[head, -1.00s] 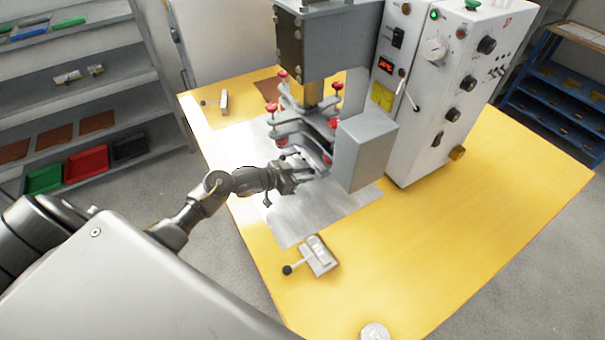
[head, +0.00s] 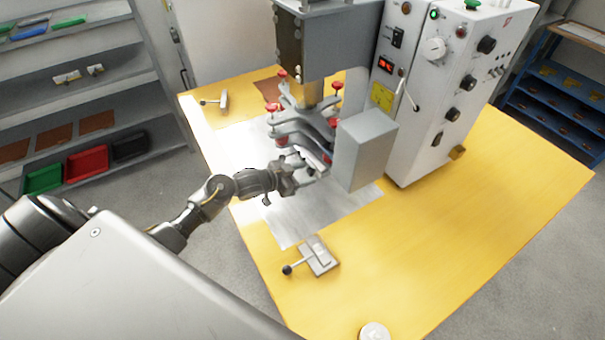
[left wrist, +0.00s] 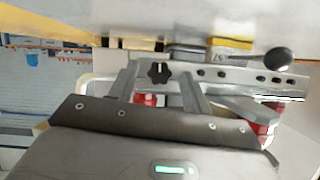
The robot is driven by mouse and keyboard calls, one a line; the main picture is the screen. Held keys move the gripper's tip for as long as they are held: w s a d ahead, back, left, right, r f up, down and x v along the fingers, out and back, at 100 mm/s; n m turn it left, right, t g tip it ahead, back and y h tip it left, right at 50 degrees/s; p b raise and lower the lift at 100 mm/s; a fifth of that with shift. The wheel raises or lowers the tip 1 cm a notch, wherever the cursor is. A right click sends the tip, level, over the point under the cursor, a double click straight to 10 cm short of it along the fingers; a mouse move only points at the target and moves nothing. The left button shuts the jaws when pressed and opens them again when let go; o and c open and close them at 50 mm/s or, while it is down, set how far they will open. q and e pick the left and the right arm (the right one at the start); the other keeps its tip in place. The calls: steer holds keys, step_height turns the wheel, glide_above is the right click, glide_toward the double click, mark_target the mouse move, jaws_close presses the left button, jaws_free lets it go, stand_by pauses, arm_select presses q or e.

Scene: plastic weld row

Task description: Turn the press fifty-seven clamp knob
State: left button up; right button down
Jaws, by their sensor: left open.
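The black lobed clamp knob (left wrist: 159,74) shows in the left wrist view on a grey bar with a row of dark holes. A small label (left wrist: 219,59) that seems to read 57 is above the bar, right of the knob. My left gripper (head: 304,174) is open at the front of the press clamp (head: 302,127). In the left wrist view its fingers (left wrist: 158,82) stand on either side of the knob; I cannot tell whether they touch it. In the head view the knob is not distinguishable. My right gripper is not in view.
A black ball-ended lever (left wrist: 278,60) is at the bar's right end. A grey box (head: 362,150) stands close right of my gripper. A white control cabinet (head: 440,90) is behind. A toggle clamp (head: 318,256) sits on the yellow table (head: 470,220), whose right side is clear.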

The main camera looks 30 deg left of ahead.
arm_select(q)
steer(key=v, duration=1)
steer(key=shift+s+r+b, duration=0.2)
steer(key=shift+s+b, duration=0.15)
steer(key=shift+b, duration=0.05)
steer(key=shift+a, duration=0.15)
